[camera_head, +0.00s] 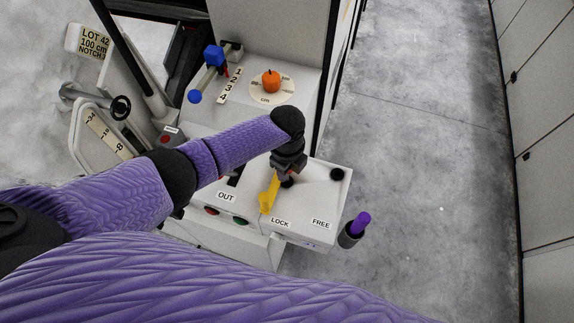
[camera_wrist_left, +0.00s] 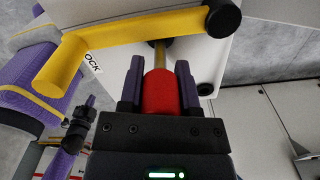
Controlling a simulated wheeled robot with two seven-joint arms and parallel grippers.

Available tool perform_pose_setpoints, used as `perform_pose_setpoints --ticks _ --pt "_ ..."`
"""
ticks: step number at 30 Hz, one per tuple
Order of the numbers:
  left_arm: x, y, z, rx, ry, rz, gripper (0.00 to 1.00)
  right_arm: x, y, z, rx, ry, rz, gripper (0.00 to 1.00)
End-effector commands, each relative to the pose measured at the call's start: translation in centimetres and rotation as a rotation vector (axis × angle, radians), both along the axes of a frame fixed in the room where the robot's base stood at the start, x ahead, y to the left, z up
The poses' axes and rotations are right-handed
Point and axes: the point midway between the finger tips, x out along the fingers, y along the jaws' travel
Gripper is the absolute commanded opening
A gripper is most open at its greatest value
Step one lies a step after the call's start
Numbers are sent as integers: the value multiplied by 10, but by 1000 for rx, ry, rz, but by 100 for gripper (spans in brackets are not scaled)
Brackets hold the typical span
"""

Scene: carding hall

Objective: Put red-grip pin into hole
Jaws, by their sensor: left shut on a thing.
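The red-grip pin shows in the wrist view with its red grip (camera_wrist_left: 160,93) between my left gripper's fingers (camera_wrist_left: 160,72). Its brass shaft (camera_wrist_left: 159,52) points away toward the white block, and its tip is hidden behind the yellow lever (camera_wrist_left: 130,35). I cannot tell whether the tip is in a hole. In the head view my left gripper (camera_head: 288,172) is shut and points down over the white block (camera_head: 305,208), just behind the yellow lever (camera_head: 268,194). A dark round hole (camera_head: 337,174) shows at the block's right, near FREE.
An orange knob on a dial (camera_head: 271,81) and a blue-ended lever (camera_head: 205,78) sit farther back. The grey floor (camera_head: 430,160) at the right is clear.

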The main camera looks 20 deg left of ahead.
Motion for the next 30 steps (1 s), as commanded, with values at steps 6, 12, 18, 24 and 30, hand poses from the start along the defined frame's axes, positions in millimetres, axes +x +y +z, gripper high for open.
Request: perform_pose_setpoints --ticks 6,12,18,24,30 --pt "0 0 -7 0 0 0 0 0 0 -6 0 1 0 0" --pt "0 0 -12 0 0 0 0 -1 0 -10 1 2 0 0" --pt "0 0 -17 0 0 0 0 -1 0 -14 1 2 0 0" --pt "0 0 -21 0 0 -1 44 -1 0 -17 0 3 0 0" --pt "0 0 -20 0 0 0 83 -1 0 -16 0 3 0 0"
